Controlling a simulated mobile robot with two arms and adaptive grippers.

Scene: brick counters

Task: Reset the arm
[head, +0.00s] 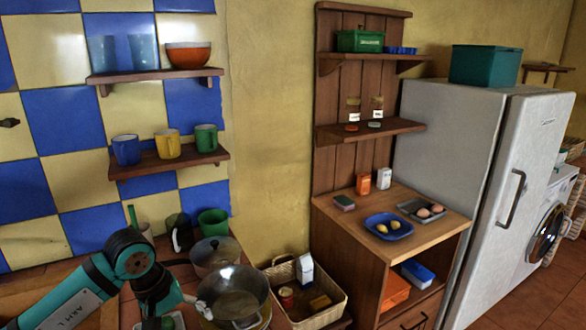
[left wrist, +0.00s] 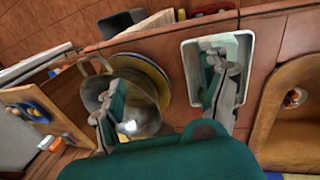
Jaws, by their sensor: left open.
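My left arm comes in from the lower left in the head view, teal and grey, bent at a dark joint. My left gripper (head: 185,315) is low over the counter, beside the pan, partly cut off by the bottom edge. In the left wrist view the left gripper (left wrist: 163,95) has its two fingers wide apart with nothing held between them. One finger overlaps the metal pan (left wrist: 140,110) and the other overlaps a pale tray (left wrist: 243,60). Whether the fingers touch either is unclear. The pan also shows in the head view (head: 235,290). My right gripper is not in view.
A lidded pot (head: 215,254) and green mug (head: 213,222) stand behind the pan. A wicker basket (head: 335,308) is right of it. Shelves with cups (head: 170,163) hang above. A wooden cabinet (head: 365,240) and fridge (head: 455,150) stand right. A sink (left wrist: 290,100) borders the tray.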

